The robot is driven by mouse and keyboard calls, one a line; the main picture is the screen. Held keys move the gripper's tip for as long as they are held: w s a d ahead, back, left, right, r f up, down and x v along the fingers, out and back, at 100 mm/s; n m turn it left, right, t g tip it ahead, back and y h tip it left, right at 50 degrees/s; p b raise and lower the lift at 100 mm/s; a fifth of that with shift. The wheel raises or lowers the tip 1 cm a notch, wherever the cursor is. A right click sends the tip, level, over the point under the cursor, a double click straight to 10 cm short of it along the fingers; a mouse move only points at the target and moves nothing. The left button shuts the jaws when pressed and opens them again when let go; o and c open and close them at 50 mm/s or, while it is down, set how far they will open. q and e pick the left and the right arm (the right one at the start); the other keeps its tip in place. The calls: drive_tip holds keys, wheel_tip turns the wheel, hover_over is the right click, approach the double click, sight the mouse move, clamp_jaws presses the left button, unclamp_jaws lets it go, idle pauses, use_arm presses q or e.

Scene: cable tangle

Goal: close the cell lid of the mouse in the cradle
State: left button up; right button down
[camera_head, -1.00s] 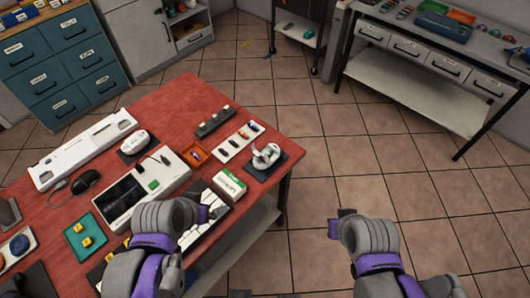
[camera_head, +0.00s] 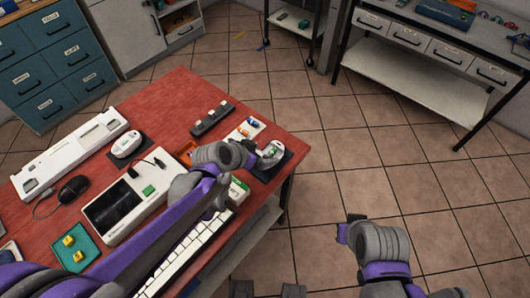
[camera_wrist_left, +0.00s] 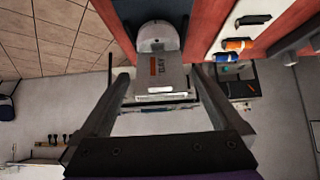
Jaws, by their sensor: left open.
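The white mouse (camera_head: 273,149) sits on a dark cradle pad near the right corner of the red table, partly covered by my left gripper. In the left wrist view the mouse's white body (camera_wrist_left: 158,37) shows at the top, and its grey cell lid (camera_wrist_left: 163,74), with an orange mark and "DAY" lettering, stands out toward the camera, apparently open. My left gripper (camera_head: 256,153) is beside the mouse. In the wrist view its fingers are apart, on either side of the lid, with no clear contact. My right gripper (camera_head: 343,232) hangs over the floor, its jaws unclear.
A second white mouse (camera_head: 127,144) on a pad, a black mouse (camera_head: 74,188), a white device with a dark screen (camera_head: 113,211), a keyboard (camera_head: 190,248) and a teal tray (camera_head: 87,255) crowd the table. A dark rack (camera_head: 212,118) lies behind. The floor at right is clear.

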use_arm(q)
drive_tip(key=shift+x, duration=1.35)
drive_tip(key=shift+c, duration=0.3)
drive_tip(key=c, duration=1.3)
